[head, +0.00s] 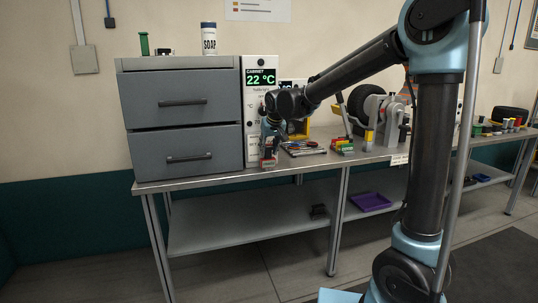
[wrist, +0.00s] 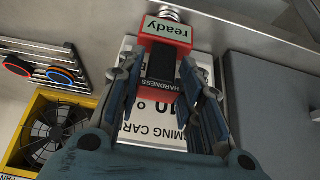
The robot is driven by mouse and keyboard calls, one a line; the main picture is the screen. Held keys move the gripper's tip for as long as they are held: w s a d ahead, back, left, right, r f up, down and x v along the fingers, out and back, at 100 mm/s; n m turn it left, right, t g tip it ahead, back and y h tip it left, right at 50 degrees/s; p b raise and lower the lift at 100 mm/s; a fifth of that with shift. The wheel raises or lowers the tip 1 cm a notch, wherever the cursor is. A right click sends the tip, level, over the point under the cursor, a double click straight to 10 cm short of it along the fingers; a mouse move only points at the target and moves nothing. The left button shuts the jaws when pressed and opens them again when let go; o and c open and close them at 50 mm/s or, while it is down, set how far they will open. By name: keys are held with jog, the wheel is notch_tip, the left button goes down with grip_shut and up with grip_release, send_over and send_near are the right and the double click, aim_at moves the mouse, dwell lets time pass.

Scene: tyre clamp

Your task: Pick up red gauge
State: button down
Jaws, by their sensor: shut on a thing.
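The red gauge (wrist: 166,42) is in the wrist view, with a screen that reads "ready", a black middle strip, a label "HARDNESS" and a round metal end. My gripper (wrist: 162,72) has a finger on each side of its body and is shut on it. In the head view my gripper (head: 268,150) points down at the bench, just right of the grey drawers, with the red gauge (head: 268,163) at its tips. I cannot tell whether the gauge touches the bench top. The fingers hide parts of its sides.
Grey drawers (head: 183,120) stand close on the left, with a white cabinet panel (head: 258,77) beside them. A rack of tools (head: 303,148), coloured blocks (head: 342,146) and a clamp machine (head: 388,118) with a tyre stand to the right. A yellow-framed fan (wrist: 50,127) is near.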

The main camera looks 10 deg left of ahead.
jog(key=shift+s+d+r, duration=0.1)
jog(key=shift+s+r, duration=0.1)
jog(key=shift+r, duration=0.1)
notch_tip(320, 180, up, 6)
jog(key=s+d, duration=0.5)
jog(key=s, duration=0.3)
jog(key=s+d, duration=0.5)
jog(key=s, duration=0.3)
jog(key=shift+s+d, duration=0.15)
jog(key=shift+s, duration=0.15)
jog(key=shift+r, duration=0.1)
jog(key=c, duration=2)
grip_release()
jog(key=shift+c, duration=0.2)
jog(key=shift+w, duration=0.1)
jog(key=shift+c, duration=0.2)
